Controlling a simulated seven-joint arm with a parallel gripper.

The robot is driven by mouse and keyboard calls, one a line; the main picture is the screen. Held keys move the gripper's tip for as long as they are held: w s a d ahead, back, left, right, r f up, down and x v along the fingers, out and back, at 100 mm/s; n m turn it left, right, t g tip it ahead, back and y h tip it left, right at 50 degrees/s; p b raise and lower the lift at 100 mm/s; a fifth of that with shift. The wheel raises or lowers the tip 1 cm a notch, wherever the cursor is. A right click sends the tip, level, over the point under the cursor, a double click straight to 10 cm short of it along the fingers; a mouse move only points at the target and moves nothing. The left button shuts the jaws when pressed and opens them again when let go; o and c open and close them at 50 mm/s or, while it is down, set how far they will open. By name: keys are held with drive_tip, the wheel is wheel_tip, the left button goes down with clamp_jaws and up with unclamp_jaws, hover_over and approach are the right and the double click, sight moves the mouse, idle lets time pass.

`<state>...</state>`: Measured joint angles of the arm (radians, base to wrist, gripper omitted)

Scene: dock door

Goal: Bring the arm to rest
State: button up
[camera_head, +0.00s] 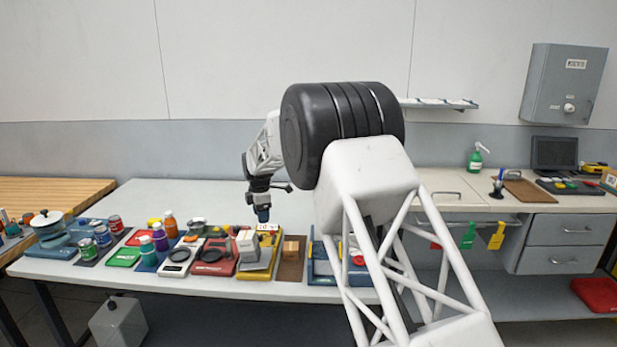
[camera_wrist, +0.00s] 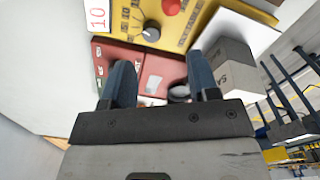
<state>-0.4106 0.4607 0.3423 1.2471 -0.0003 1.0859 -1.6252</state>
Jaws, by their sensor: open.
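My arm reaches out over the white table (camera_head: 130,205). My gripper (camera_head: 262,214) hangs pointing down above the row of items, near the yellow panel box (camera_head: 259,271). In the wrist view my gripper (camera_wrist: 162,78) shows two blue fingers set apart with nothing held between them. Beyond the fingertips lie a red panel (camera_wrist: 150,60) and the yellow panel box with a dark knob and a red button. A grey block (camera_wrist: 232,62) stands close beside the right finger; I cannot tell whether they touch.
Coloured bottles (camera_head: 160,236), cans and small devices crowd the table's front left. The table behind the row is clear. A wall shelf (camera_head: 438,103) and a grey wall box (camera_head: 563,84) are at the right.

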drive_tip(key=s+d+r+m, duration=0.4)
drive_tip(key=s+d+r, duration=0.2)
drive_tip(key=s+d, duration=0.3)
drive_tip(key=s+d+r+m+t, duration=0.1)
drive_tip(key=s+d+r+m, duration=0.3)
drive_tip(key=s+d+r, duration=0.4)
drive_tip(key=s+d+r+m, duration=0.4)
drive_tip(key=s+d+r, duration=0.1)
drive_tip(key=s+d, duration=0.5)
drive_tip(key=s+d+f+m, duration=0.1)
drive_tip(key=s+d+m, duration=0.3)
drive_tip(key=s, duration=0.8)
drive_tip(key=s+d+f+m+t, duration=0.1)
drive_tip(key=s+d, duration=0.4)
drive_tip(key=s, duration=0.6)
drive_tip(key=s+d+f+m, duration=0.3)
drive_tip(key=s+m, duration=0.3)
drive_tip(key=s, duration=0.6)
drive_tip(key=shift+s+d+f+m+t, duration=0.25)
drive_tip(key=shift+s+d+m+t, duration=0.05)
drive_tip(key=shift+d, duration=0.45)
